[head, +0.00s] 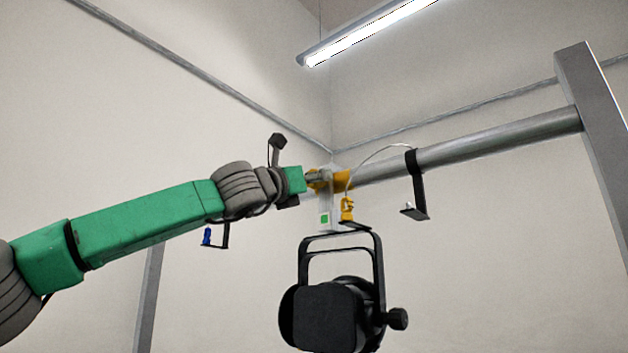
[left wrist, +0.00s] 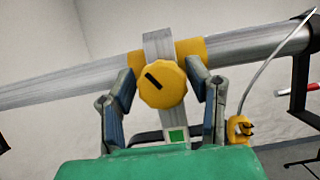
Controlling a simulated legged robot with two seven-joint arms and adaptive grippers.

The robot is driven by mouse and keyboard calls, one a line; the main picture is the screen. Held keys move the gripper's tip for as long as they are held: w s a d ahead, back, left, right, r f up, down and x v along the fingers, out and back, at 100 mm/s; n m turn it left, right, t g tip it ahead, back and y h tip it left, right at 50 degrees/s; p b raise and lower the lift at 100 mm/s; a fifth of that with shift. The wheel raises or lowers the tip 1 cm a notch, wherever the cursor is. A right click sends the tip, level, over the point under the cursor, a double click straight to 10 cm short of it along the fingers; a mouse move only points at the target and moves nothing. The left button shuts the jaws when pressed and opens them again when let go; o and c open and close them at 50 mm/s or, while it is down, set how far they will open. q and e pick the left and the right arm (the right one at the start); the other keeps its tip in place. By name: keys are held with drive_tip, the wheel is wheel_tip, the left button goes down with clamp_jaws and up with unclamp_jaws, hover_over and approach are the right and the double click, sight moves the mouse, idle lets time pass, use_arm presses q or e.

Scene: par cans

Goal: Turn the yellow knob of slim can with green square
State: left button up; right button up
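The yellow knob (left wrist: 163,84), round with a dark slot mark, sits on the grey clamp on the pipe in the left wrist view. The green square (left wrist: 177,136) is on the clamp below the knob; it also shows in the head view (head: 324,219). The black can (head: 330,315) hangs under the clamp. My left gripper (head: 316,180) is at the clamp. In the left wrist view its two fingers (left wrist: 162,78) stand apart on either side of the knob, with a small gap seeming to show on each side. My right gripper is in neither view.
The grey pipe (head: 500,138) runs to a post (head: 590,110) at the right. A yellow connector (head: 347,208) with a white cable is close right of the clamp. A black bracket (head: 416,185) hangs from the pipe. A blue connector (head: 206,237) shows below my left arm.

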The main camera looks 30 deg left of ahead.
use_arm(q)
drive_tip(key=c, duration=0.6)
drive_tip(key=m+p, duration=0.1)
drive_tip(key=m+h+p, duration=0.2)
drive_tip(key=m, duration=0.1)
drive_tip(key=shift+r, duration=0.25)
drive_tip(key=shift+f+m+g+h, duration=0.15)
drive_tip(key=shift+m+g+h, duration=0.15)
drive_tip(key=shift+m, duration=0.3)
drive_tip(key=shift+f, duration=0.1)
drive_tip(key=o, duration=1.2)
drive_tip(key=shift+c, duration=0.2)
drive_tip(key=shift+s, duration=0.1)
